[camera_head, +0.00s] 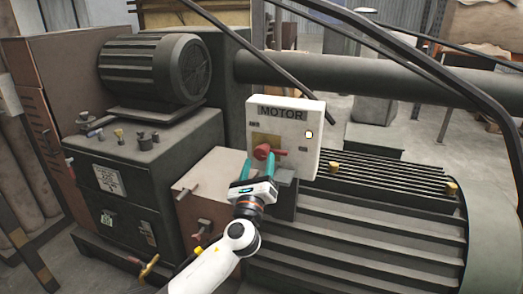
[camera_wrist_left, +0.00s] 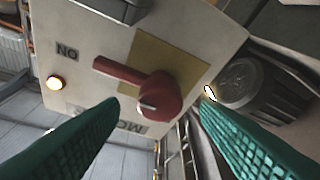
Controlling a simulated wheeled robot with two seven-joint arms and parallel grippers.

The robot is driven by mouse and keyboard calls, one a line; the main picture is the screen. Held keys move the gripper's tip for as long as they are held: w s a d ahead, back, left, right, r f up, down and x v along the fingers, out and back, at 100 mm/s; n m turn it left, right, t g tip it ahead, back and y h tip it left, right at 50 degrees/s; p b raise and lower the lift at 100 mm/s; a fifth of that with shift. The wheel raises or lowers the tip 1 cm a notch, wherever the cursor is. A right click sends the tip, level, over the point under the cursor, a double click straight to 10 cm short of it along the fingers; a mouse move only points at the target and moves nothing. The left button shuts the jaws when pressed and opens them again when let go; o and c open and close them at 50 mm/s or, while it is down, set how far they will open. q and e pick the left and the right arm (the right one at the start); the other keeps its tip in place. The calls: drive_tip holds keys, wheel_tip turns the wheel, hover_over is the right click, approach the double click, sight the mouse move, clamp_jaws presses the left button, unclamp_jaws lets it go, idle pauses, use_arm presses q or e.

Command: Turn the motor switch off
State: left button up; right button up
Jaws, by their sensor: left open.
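A pale box marked MOTOR (camera_head: 283,115) stands upright on the machine and carries the red motor switch (camera_head: 262,152). The switch handle points right in the head view. In the left wrist view, the red switch (camera_wrist_left: 158,94) has its handle pointing toward the ON label (camera_wrist_left: 67,53). A small lamp (camera_wrist_left: 54,83) near that label glows. My left gripper (camera_head: 258,162) is open, just in front of and below the switch. Its green fingers show either side of the knob in the left wrist view; I cannot tell whether they touch it. My right gripper is not in view.
A dark motor (camera_head: 150,70) sits on a cabinet at the left. A large ribbed housing (camera_head: 370,215) lies to the right of the box. A thick pipe (camera_head: 340,78) and dark bars cross behind and above. Open floor shows at the back right.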

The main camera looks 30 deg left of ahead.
sight(260, 157)
use_arm(q)
drive_tip(key=shift+x, duration=2.15)
drive_tip(key=c, duration=1)
